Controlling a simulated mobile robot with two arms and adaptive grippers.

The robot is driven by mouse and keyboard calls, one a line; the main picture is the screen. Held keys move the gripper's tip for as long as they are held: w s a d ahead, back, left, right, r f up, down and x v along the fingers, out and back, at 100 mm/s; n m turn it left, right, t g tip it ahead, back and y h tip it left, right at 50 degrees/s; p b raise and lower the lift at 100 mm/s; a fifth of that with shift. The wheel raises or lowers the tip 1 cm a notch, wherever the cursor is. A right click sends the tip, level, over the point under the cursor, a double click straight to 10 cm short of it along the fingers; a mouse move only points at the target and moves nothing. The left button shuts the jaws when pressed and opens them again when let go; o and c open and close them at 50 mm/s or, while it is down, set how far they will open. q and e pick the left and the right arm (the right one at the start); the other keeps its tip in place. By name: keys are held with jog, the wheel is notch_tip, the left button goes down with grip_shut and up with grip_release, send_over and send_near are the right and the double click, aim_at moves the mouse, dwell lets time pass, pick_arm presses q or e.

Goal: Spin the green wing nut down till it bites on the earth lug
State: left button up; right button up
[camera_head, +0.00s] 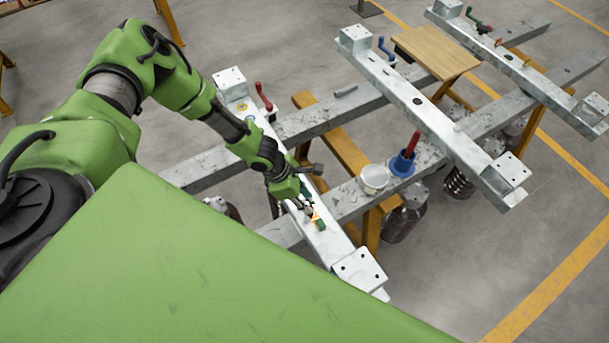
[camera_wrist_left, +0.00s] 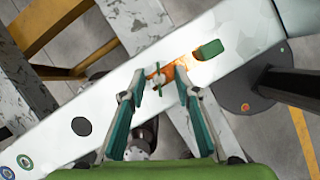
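In the left wrist view, a small green wing nut (camera_wrist_left: 158,75) stands on the pale metal beam (camera_wrist_left: 240,30). It lies between the fingertips of my left gripper (camera_wrist_left: 157,88). The fingers are apart, one on each side of the nut, and I see no clear grip on it. An orange, copper-like earth lug (camera_wrist_left: 179,70) lies beside the nut, partly hidden by the right-hand finger. A green block-like piece (camera_wrist_left: 209,49) lies just past the lug. In the head view my left gripper (camera_head: 304,207) is low over the beam, with the orange lug (camera_head: 315,214) at its tips. My right gripper is out of view.
A white cup (camera_head: 374,179) and a blue pot (camera_head: 402,165) with a red handle stand on a crossbeam. A red-handled tool (camera_head: 264,97) stands up from the near beam. Another beam (camera_head: 430,118) and a wooden board (camera_head: 436,52) are farther off.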

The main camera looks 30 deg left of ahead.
pick_arm(q)
jog(key=shift+a, duration=0.1)
jog(key=v, duration=0.6)
jog(key=shift+r, duration=0.15)
jog(key=shift+s+a+r, duration=0.1)
jog(key=shift+s+r, duration=0.05)
jog(key=shift+r, duration=0.4)
